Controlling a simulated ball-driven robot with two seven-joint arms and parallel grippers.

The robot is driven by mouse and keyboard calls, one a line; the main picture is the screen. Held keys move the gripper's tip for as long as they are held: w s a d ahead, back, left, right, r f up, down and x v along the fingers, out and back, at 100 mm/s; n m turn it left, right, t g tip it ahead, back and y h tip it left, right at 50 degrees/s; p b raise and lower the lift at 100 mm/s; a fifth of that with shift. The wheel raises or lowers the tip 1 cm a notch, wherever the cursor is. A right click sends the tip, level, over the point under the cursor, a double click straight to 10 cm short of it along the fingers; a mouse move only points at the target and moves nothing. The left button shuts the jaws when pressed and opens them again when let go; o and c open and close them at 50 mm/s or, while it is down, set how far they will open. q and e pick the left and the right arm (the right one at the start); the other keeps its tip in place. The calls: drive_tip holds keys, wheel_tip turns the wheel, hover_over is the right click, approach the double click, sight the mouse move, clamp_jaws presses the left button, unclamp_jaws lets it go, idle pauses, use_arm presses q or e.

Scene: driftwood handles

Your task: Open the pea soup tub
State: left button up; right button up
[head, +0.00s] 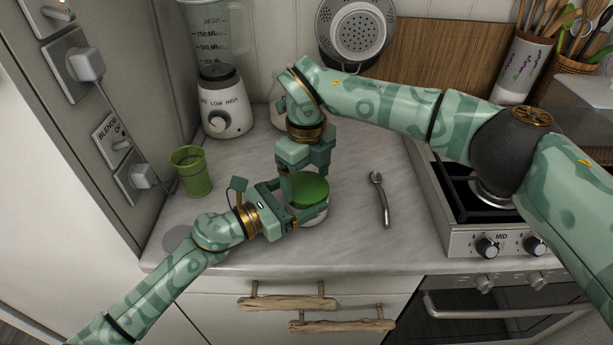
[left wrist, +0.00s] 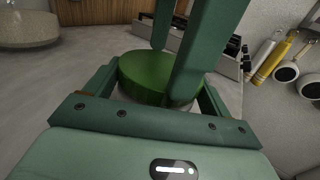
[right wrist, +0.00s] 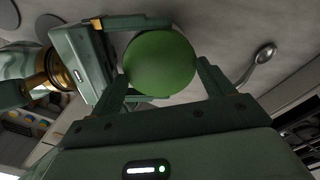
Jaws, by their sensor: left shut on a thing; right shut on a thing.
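The pea soup tub (head: 318,219) stands on the counter, with a pale body and a round green lid (head: 311,190) on top. My left gripper (head: 301,207) comes from the left and is shut on the tub's body. My right gripper (head: 308,180) comes from above and is shut on the lid. The left wrist view shows the lid (left wrist: 143,78) between the left fingers, with the right fingers coming down onto it. The right wrist view shows the lid (right wrist: 158,62) between the right fingers. Most of the body is hidden.
A green cup (head: 191,172) and a blender (head: 223,105) stand at the left. The stove (head: 465,235) is farther right. A grey disc (head: 178,238) lies near the front left. Driftwood handles (head: 288,303) are on the drawers below.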

use_arm(q)
drive_tip(key=shift+s+f, duration=0.15)
drive_tip(key=shift+f, duration=0.45)
use_arm(e)
drive_tip(key=shift+w+a+r, duration=0.1)
drive_tip(key=shift+r, duration=0.25)
clamp_jaws()
use_arm(q)
drive_tip(key=shift+r, duration=0.15)
use_arm(e)
drive_tip(key=shift+r+t+h, duration=0.25)
drive_tip(key=shift+t+h, duration=0.35)
use_arm(q)
drive_tip(key=shift+r, duration=0.1)
drive_tip(key=shift+r, duration=0.1)
use_arm(e)
drive_tip(key=shift+r+g+y, duration=0.5)
drive_tip(key=shift+g+y, duration=0.1)
drive_tip(key=c, duration=1.1)
unclamp_jaws()
drive_tip(key=shift+c, duration=0.2)
drive_tip(key=o, duration=0.5)
